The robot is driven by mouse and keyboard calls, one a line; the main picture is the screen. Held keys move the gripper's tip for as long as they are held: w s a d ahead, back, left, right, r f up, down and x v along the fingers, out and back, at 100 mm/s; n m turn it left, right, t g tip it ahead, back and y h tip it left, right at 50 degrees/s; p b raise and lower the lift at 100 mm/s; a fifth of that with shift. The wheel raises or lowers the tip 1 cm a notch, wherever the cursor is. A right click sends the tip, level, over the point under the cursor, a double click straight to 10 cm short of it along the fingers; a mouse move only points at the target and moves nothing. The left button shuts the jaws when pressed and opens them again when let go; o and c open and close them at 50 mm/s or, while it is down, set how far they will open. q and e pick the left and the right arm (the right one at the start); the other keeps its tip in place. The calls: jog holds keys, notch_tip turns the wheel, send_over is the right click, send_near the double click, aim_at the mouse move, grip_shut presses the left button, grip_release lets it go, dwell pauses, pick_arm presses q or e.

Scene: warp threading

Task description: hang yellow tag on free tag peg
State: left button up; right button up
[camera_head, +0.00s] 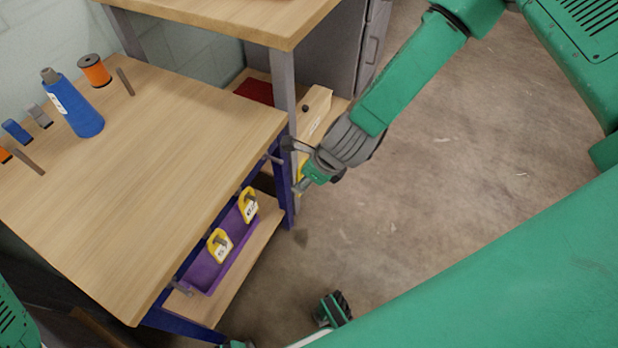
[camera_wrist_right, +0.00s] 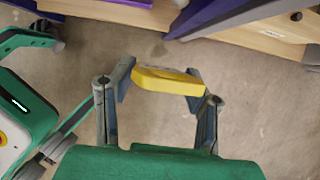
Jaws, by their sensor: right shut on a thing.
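My right gripper (camera_head: 301,168) is beside the far right corner of the workbench. It is shut on a yellow tag (camera_wrist_right: 168,80), which spans the gap between its two fingers in the wrist view. In the head view only a sliver of this tag shows beside the fingers. Two other yellow tags with white labels, a farther one (camera_head: 248,205) and a nearer one (camera_head: 219,246), hang at the bench's front side. A grey peg (camera_head: 275,159) sticks out under the bench corner, apart from the held tag. Another grey peg (camera_head: 180,287) shows near the purple tray. My left gripper is not in view.
The wooden bench top (camera_head: 150,190) carries a blue cone (camera_head: 78,108), an orange spool (camera_head: 95,70) and small clips at the back left. A purple tray (camera_head: 208,271) sits below the hanging tags. A shelf unit (camera_head: 284,95) stands behind the gripper.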

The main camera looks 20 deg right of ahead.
jog(key=shift+w+a+f, duration=0.1)
jog(key=shift+w+a, duration=0.3)
jog(key=shift+w, duration=0.25)
jog(key=w+a+f+b, duration=0.1)
jog(key=w+a, duration=0.3)
jog(key=w, duration=0.1)
jog(key=shift+f, duration=0.25)
dwell(0.3)
dwell(0.5)
jog(key=o, duration=1.5)
